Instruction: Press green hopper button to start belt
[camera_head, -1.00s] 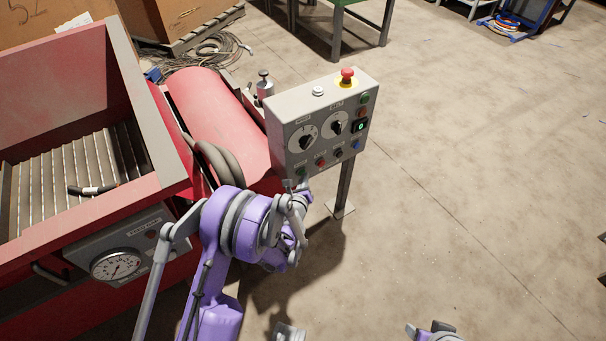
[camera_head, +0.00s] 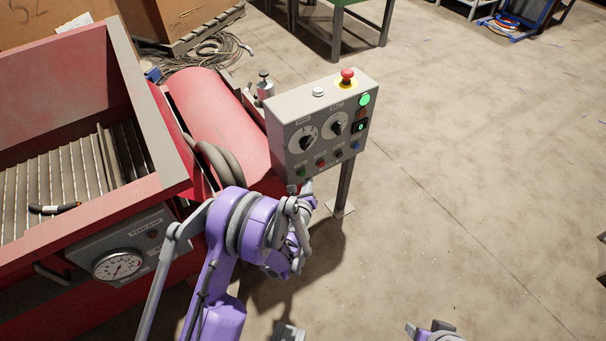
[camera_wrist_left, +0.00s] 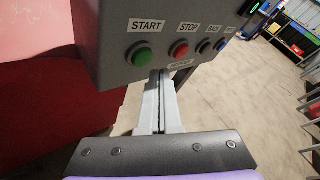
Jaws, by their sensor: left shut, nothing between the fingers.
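The green START button (camera_wrist_left: 141,56) is at the left end of the button row on a grey control box. In the head view the green button (camera_head: 300,173) sits at the box's lower left. My left gripper (camera_wrist_left: 160,76) is shut and empty, its fingertips just below and right of the green button. In the head view my left gripper (camera_head: 307,186) is at the box's bottom edge, and the button is uncovered. Whether the fingertips touch the box I cannot tell.
The control box (camera_head: 285,115) stands on a post, with a red emergency button (camera_head: 347,77) on top and a lit green lamp (camera_head: 364,100). The red STOP button (camera_wrist_left: 179,50) is beside START. A red hopper (camera_head: 100,200) holds a dark cable piece (camera_head: 52,208).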

